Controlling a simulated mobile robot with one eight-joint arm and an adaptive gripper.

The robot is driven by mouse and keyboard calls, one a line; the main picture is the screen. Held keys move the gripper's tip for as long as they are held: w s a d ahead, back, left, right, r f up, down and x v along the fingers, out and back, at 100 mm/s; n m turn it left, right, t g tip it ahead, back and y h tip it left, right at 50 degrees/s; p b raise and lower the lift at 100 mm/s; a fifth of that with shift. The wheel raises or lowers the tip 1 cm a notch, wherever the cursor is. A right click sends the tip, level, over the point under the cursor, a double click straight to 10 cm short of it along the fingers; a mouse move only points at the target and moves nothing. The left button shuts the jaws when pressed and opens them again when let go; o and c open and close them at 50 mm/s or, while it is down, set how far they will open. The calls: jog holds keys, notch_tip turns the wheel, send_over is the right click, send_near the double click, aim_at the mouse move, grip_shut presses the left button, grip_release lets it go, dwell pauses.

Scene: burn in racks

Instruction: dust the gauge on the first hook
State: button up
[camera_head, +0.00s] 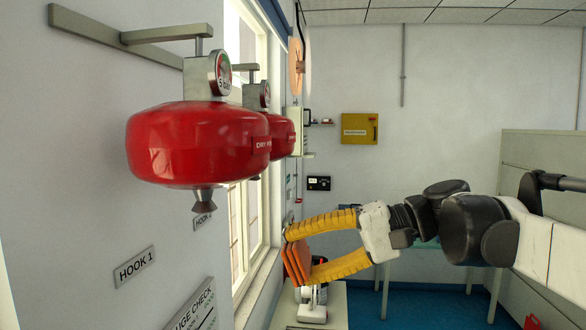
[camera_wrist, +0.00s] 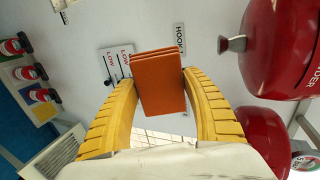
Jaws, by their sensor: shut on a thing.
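The gauge (camera_head: 222,73) on the first hook is a round dial on a metal block above a red, rounded extinguisher (camera_head: 190,145). This hangs from a wall bracket (camera_head: 150,34) over a HOOK 1 plate (camera_head: 134,267). My gripper (camera_head: 290,255) is shut on a folded orange cloth (camera_head: 298,262), below and to the right of the extinguisher and apart from it. The cloth shows between the yellow fingers in the wrist view (camera_wrist: 158,82). A second gauge (camera_head: 263,94) and red extinguisher (camera_head: 281,137) hang behind the first.
A gauge check card (camera_head: 192,308) is on the left wall beside a window (camera_head: 240,220). A yellow box (camera_head: 360,129) is on the far wall. A low table (camera_head: 333,305) with small items stands below my gripper. Open space lies between the first extinguisher and my arm.

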aim_at(220, 71)
jog(key=s+a+r+y+p, duration=0.15)
jog(key=r+p, duration=0.25)
jog(key=r, duration=1.1)
jog(key=s+a+r+y+p, duration=0.1)
jog(key=s+r+y+p, duration=0.3)
jog(key=r, duration=1)
jog(key=shift+h, duration=0.65)
jog(key=shift+w+a+r, duration=0.1)
jog(key=shift+w+a, duration=0.25)
jog(key=shift+a, duration=0.55)
jog(key=shift+w+a+r, duration=0.1)
jog(key=shift+w+a, duration=0.3)
jog(key=shift+a, duration=0.55)
jog(key=shift+w+a+r, duration=0.1)
jog(key=shift+w+a, duration=0.25)
jog(key=shift+a, duration=0.55)
jog(key=shift+a, duration=0.55)
jog(key=shift+w+p, duration=0.15)
jog(key=shift+p, duration=0.15)
